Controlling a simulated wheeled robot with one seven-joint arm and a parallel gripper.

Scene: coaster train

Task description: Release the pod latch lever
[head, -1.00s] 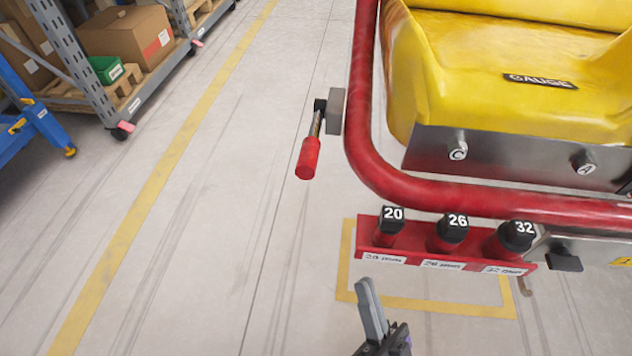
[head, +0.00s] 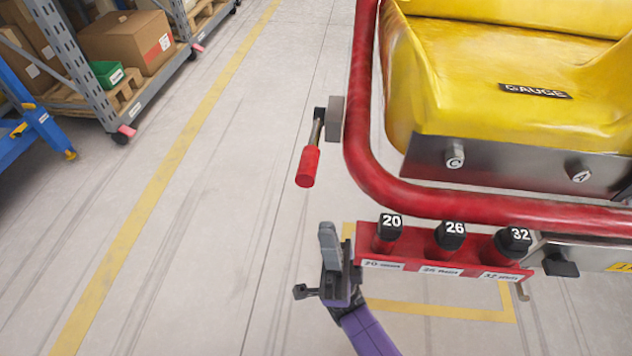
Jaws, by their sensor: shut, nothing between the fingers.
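The pod latch lever (head: 309,165) has a red grip on a metal shaft. It hangs down, slightly tilted, from a grey bracket (head: 335,118) on the left side of the red tube frame (head: 357,130). My gripper (head: 327,236) is shut and empty. It points up the picture, below the lever's grip and apart from it, just left of the red socket rack. The yellow pod seat (head: 480,85) with a "GAUGE" label sits inside the frame.
The red rack (head: 400,266) holds sockets marked 20, 26 and 32 close to the right of my gripper. A black knob (head: 560,266) is further right. Shelving with boxes (head: 125,38) and a blue stand (head: 40,125) are at upper left. The floor left of the lever is clear.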

